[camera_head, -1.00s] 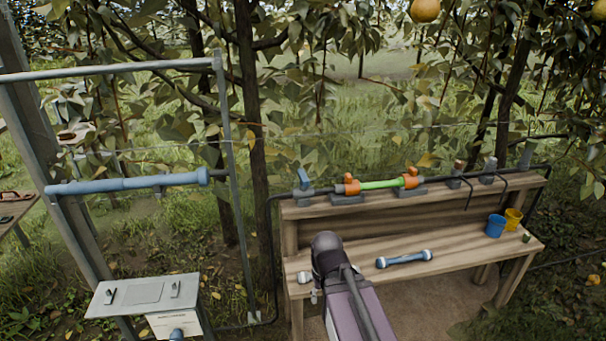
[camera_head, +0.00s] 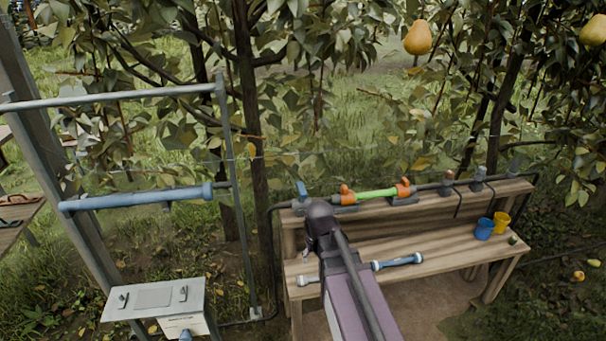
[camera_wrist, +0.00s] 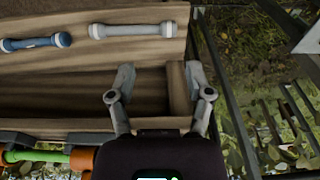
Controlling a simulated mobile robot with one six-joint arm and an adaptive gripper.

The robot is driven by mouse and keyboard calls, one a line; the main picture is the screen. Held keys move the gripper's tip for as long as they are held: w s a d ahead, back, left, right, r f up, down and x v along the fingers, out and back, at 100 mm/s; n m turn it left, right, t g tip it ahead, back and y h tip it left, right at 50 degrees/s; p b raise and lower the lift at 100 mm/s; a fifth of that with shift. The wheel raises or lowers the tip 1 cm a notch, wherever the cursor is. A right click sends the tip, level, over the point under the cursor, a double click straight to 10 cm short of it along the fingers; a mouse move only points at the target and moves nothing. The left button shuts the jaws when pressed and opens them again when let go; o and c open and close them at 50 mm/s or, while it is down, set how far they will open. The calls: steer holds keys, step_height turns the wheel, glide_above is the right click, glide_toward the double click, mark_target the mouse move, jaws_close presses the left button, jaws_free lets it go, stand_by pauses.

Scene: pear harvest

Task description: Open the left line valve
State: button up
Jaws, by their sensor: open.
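A blue valve lever (camera_head: 302,190) stands tilted at the left end of the pipe along the bench's back shelf. To its right, a green tube (camera_head: 376,194) sits between two orange fittings (camera_head: 347,195). My arm's dark end covers part of the shelf just beside the lever, and my fingers are hidden in the head view. In the wrist view my gripper (camera_wrist: 160,72) is open and empty, with the wooden bench beneath it. The green tube (camera_wrist: 42,157) and an orange fitting (camera_wrist: 80,160) show at lower left there. The blue lever does not show in the wrist view.
On the wooden bench (camera_head: 450,247) lie a blue filter tube (camera_head: 398,261) and a grey tube (camera_head: 308,280). Blue (camera_head: 485,228) and yellow (camera_head: 501,223) cups stand at the right. A metal frame with a blue pipe (camera_head: 135,198) and a grey box (camera_head: 155,298) stand left.

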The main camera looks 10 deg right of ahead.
mark_target(302, 188)
steer(key=w+r+t+p, duration=0.1)
steer(key=w+r+p, duration=0.7)
steer(key=r+p, duration=0.2)
steer(key=w+r+t+p, duration=0.2)
steer(key=w+r+p, duration=0.5)
steer(key=r+p, duration=0.3)
step_height(302, 188, up, 3)
steer(key=shift+w+d+r+p, duration=0.15)
steer(key=shift+w+d+p, duration=0.05)
steer(key=shift+w+p, duration=0.15)
steer(key=shift+f, duration=0.2)
steer(key=b+x, duration=1.3)
steer(key=shift+w+a+f, duration=0.1)
steer(key=shift+a+f, duration=0.05)
steer(key=shift+f, duration=0.1)
